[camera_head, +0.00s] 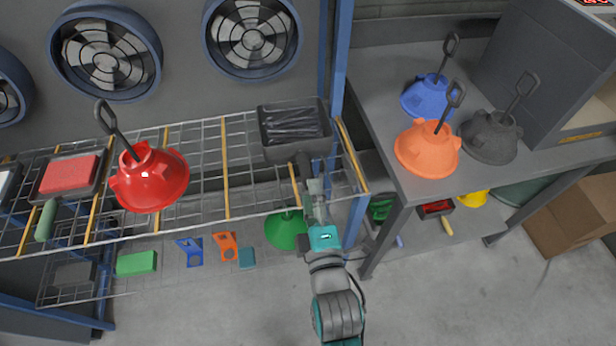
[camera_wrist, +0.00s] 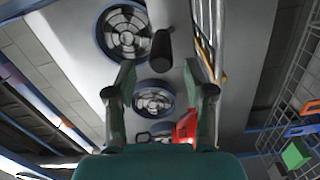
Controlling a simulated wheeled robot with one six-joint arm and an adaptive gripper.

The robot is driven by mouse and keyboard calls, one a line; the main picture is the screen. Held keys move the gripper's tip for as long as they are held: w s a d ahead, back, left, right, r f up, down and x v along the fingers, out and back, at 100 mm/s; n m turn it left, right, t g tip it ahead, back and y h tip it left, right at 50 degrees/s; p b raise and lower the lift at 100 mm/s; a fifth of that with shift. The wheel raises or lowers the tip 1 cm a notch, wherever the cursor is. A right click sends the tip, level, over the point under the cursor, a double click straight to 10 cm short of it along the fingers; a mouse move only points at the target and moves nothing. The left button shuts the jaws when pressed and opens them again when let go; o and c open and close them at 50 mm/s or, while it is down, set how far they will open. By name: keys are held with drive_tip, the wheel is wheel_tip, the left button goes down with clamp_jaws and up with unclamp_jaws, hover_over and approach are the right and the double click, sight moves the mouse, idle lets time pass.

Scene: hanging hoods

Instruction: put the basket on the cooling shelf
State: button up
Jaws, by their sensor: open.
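The dark grey basket (camera_head: 271,139) sits at the right end of the upper wire shelf (camera_head: 207,182), the one below the fans, between two yellow dividers. It looks upright and level, with dark bars inside. Its dark handle (camera_head: 303,165) points toward the front edge of the shelf. My gripper (camera_head: 316,190) is just in front of the handle's end, with open jaws and nothing held. In the wrist view, a dark round bar (camera_wrist: 161,48), which looks like the handle, stands just beyond and between the fingertips of my gripper (camera_wrist: 158,76).
On the same shelf are a red hood (camera_head: 150,185) with an upright handle and a red-filled basket (camera_head: 69,176). A blue post (camera_head: 338,60) rises right of the basket. A grey table (camera_head: 385,115) with blue, orange and grey hoods stands right. Open floor lies in front.

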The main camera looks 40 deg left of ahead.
drive_tip(key=shift+v, duration=2.2)
drive_tip(key=s+d+f+m+t+h, duration=0.1)
drive_tip(key=s+d+f+m+h, duration=0.2)
drive_tip(key=d, duration=0.5)
drive_tip(key=s+d+f+m+t+h, duration=0.1)
drive_tip(key=d+f+m, duration=0.2)
drive_tip(key=d+m, duration=0.35)
drive_tip(key=s+d+f+m+t+h, duration=0.1)
drive_tip(key=s+d+f+m+h, duration=0.15)
drive_tip(key=d, duration=0.65)
drive_tip(key=s+d+r+m+h, duration=0.1)
drive_tip(key=s+d+m+h, duration=0.6)
drive_tip(key=s+d+m, duration=0.6)
drive_tip(key=s, duration=0.3)
drive_tip(key=shift+s+r+g, duration=0.2)
drive_tip(key=shift+r+g, duration=0.1)
